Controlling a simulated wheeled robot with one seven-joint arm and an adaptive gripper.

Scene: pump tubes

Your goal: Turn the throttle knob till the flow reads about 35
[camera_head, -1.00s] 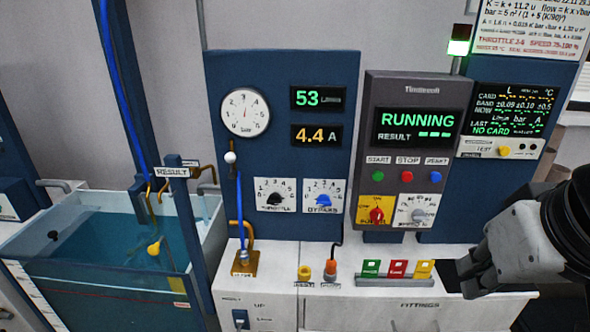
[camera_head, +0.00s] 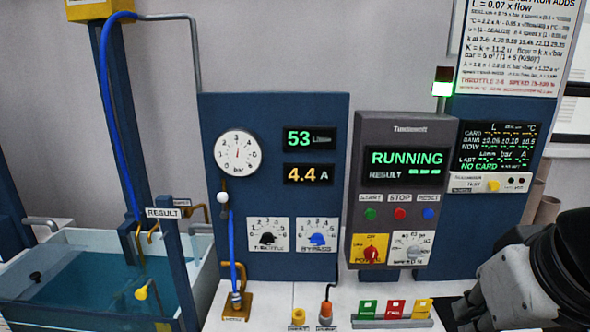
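The black throttle knob (camera_head: 267,239) sits on a white dial plate on the blue panel, left of the blue bypass knob (camera_head: 317,239). The green flow display (camera_head: 309,139) reads 53. The amber display (camera_head: 308,174) below it reads 4.4 A. The round bar gauge (camera_head: 237,152) is left of the displays. My gripper (camera_head: 462,312) is at the lower right, well right of the throttle knob and touching no knob. Its fingers are small and partly cut off at the frame edge, so I cannot tell how far apart they are.
The control box (camera_head: 407,190) shows RUNNING, with buttons and two lower knobs. Red, green and yellow cards stand in a rack (camera_head: 391,322) on the counter. A water tank (camera_head: 70,240) is at left. A blue hose (camera_head: 233,250) runs down the panel's left side.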

